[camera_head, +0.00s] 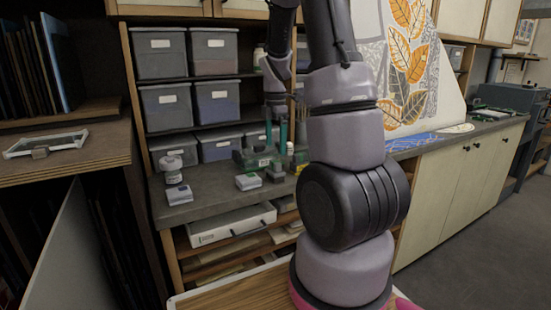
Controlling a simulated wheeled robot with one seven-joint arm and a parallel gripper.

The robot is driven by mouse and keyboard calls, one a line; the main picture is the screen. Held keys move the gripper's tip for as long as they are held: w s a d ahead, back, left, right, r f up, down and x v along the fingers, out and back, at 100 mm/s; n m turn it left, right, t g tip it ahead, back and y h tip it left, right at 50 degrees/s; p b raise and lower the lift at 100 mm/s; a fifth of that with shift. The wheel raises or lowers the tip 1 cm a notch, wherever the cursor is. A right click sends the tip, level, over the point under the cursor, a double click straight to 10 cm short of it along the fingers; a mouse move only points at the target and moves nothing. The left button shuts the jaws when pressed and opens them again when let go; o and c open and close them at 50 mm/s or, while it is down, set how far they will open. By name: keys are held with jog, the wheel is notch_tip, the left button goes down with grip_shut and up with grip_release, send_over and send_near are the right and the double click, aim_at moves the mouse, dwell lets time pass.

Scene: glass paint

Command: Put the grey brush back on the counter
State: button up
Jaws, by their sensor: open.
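My gripper (276,142) hangs pointing down over the back of the grey counter (215,196), in front of the shelves. Its two teal fingers are apart. The fingertips are close to a greenish rack-like thing (257,157) and a small yellow-topped bottle (290,148); I cannot tell whether they touch anything. I cannot make out the grey brush; it is too small to tell or hidden among the items near the fingers or behind my arm.
A jar (172,167) and small boxes (178,195) (248,182) stand on the counter's left part. Grey bins (160,52) fill the shelves behind. A leaf-painted panel (408,60) stands right of my arm. The counter's front strip looks mostly clear.

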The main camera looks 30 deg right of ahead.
jog(key=shift+r, duration=0.95)
jog(key=s+a+r+m+t+y, duration=0.1)
jog(key=s+a+r+m+t, duration=0.2)
jog(key=s+a+r+m, duration=0.3)
jog(key=s+a+r+m+t+y, duration=0.1)
jog(key=s+a+r+m+t, duration=0.3)
jog(key=s+a+r+m, duration=0.3)
jog(key=s+r+m, duration=0.5)
jog(key=s+m, duration=0.1)
jog(key=m, duration=0.3)
jog(key=shift+s+a+r+m, duration=0.15)
jog(key=shift+s+a+m, duration=0.1)
jog(key=shift+s+m, duration=0.1)
